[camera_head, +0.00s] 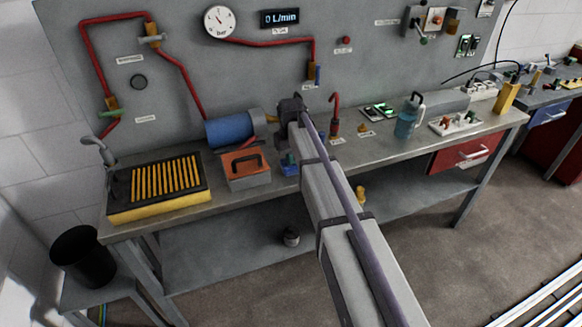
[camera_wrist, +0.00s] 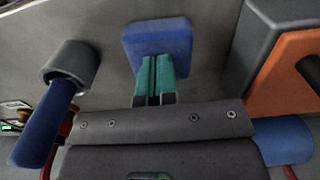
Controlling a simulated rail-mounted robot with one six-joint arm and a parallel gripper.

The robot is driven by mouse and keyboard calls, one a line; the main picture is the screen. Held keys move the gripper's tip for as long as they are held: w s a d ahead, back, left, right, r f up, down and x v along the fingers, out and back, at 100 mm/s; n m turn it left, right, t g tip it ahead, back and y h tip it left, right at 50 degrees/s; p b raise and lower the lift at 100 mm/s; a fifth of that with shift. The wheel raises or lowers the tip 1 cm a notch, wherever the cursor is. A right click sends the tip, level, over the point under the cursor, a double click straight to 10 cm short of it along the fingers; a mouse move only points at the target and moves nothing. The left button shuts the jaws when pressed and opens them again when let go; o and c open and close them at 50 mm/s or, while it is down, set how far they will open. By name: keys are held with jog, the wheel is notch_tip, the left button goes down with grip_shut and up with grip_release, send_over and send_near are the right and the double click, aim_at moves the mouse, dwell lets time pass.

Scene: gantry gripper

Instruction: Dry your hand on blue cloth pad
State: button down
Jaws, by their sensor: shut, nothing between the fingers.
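The blue cloth pad (camera_wrist: 158,36) lies flat on the grey bench top in the wrist view. In the head view a bit of the pad (camera_head: 289,170) shows beside my arm, to the right of the orange-topped box. My gripper (camera_wrist: 154,62) has teal fingers that are closed together and empty. The fingertips overlap the near edge of the pad in the wrist view. I cannot tell whether they touch it or hover just above. In the head view my gripper (camera_head: 290,159) is small and shows right at the pad.
An orange-topped box with a black handle (camera_head: 245,163) stands just left of the pad. In the wrist view a grey holder with a blue handle (camera_wrist: 36,122) is at the left. A blue motor (camera_head: 228,129), a yellow-slatted tray (camera_head: 120,208) and a blue jug (camera_head: 405,123) also stand on the bench.

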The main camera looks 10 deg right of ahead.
dwell(0.4)
notch_tip(320, 180, up, 7)
jog(key=p, duration=0.7)
jog(key=shift+r, duration=0.1)
jog(key=s+m, duration=0.1)
jog(key=s, duration=2.6)
jog(key=shift+s+m, duration=0.2)
jog(key=shift+m, duration=0.2)
